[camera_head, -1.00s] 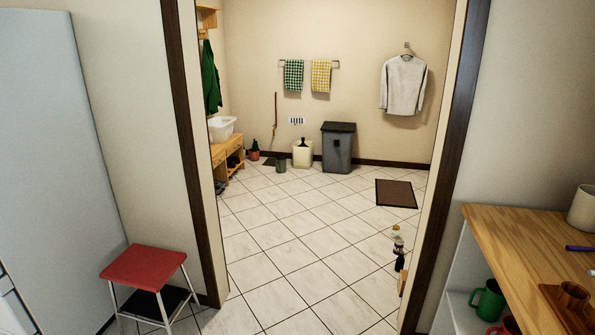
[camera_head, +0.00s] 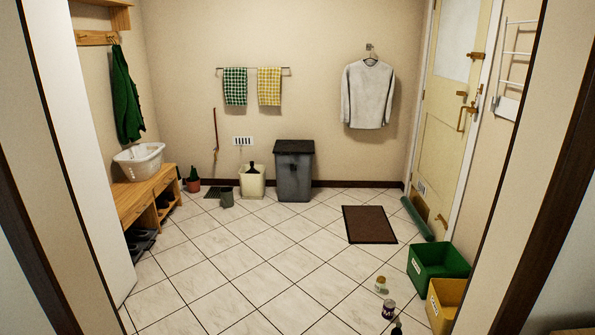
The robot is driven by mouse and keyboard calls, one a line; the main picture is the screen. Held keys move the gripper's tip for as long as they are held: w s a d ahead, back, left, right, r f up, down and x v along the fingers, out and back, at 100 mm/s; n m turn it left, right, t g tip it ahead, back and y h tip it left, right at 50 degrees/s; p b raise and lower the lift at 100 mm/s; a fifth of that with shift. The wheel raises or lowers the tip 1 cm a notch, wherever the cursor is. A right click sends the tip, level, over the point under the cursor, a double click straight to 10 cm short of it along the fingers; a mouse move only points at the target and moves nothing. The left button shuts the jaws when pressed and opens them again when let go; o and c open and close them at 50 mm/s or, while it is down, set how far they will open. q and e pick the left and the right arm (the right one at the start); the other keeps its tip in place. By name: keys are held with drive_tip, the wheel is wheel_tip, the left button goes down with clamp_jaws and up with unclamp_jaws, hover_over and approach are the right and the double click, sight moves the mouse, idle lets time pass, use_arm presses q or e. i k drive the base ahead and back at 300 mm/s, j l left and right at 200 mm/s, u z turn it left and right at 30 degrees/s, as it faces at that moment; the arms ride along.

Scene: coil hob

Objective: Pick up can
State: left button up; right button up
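A small can with a purple and white label (camera_head: 388,309) stands on the tiled floor at the lower right, left of the yellow box. A small jar-like item with a yellowish top (camera_head: 381,285) stands just behind it. The dark top of another item (camera_head: 397,328) shows at the bottom edge, in front of the can; the rest of it is cut off. Neither of my grippers is in view.
A green box (camera_head: 437,262) and a yellow box (camera_head: 444,303) stand along the right side near a cream door (camera_head: 453,110). A brown mat (camera_head: 369,225) lies behind the items. A grey bin (camera_head: 294,172) stands at the back wall. The middle tiles are clear.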

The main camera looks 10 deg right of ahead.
sight(389, 305)
drive_tip(key=i+z, duration=0.15)
drive_tip(key=i, duration=0.4)
drive_tip(key=i+j+z, duration=0.15)
drive_tip(key=i, duration=0.4)
drive_tip(key=i+j+z, duration=0.2)
drive_tip(key=i, duration=0.35)
drive_tip(key=i+l, duration=0.05)
drive_tip(key=l, duration=0.05)
